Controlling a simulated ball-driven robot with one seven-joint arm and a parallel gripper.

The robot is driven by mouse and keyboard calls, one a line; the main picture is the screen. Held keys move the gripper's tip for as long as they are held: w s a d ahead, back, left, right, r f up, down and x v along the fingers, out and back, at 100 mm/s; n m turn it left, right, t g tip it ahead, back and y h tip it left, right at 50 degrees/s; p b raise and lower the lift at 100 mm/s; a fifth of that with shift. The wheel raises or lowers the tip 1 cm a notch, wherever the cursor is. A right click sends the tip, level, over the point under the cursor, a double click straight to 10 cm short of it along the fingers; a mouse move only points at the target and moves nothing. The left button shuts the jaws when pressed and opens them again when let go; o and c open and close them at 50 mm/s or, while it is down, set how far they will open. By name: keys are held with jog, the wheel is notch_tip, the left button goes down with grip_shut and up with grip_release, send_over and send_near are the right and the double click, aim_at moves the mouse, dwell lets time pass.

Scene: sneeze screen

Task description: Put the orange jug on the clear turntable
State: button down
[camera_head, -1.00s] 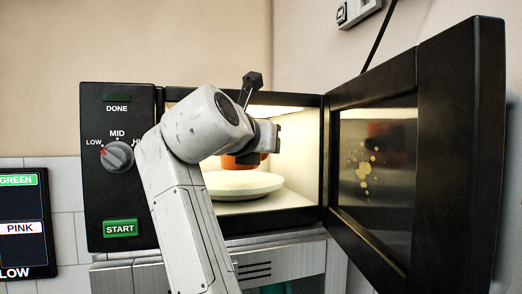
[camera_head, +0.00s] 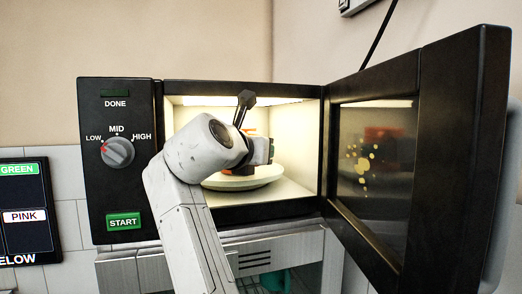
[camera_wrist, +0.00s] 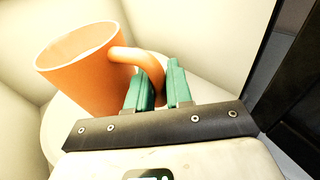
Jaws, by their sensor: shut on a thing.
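The orange jug (camera_wrist: 82,70) is inside the open microwave. Its handle (camera_wrist: 140,60) lies between the green fingers of my gripper (camera_wrist: 160,72), which is shut on it. In the head view, my arm hides most of the jug (camera_head: 229,172); parts show around my wrist. The turntable (camera_head: 258,183) is a pale round plate on the microwave floor, partly behind my arm. It also shows below the jug in the wrist view (camera_wrist: 55,138). The jug is over the plate, low and close to it. I cannot tell whether its base touches.
The microwave door (camera_head: 455,160) stands wide open on the right. The control panel (camera_head: 117,195) with a dial and START button is on the left. The cavity walls are close around the jug. A sign with coloured labels (camera_head: 27,215) is at far left.

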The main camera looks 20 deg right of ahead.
jog(key=c, duration=1.5)
grip_release()
jog(key=shift+f, duration=0.1)
jog(key=o, duration=0.5)
jog(key=shift+r, duration=0.2)
jog(key=b+v, duration=0.4)
jog(key=v, duration=0.8)
jog(key=shift+f, duration=0.1)
jog(key=shift+a, duration=0.1)
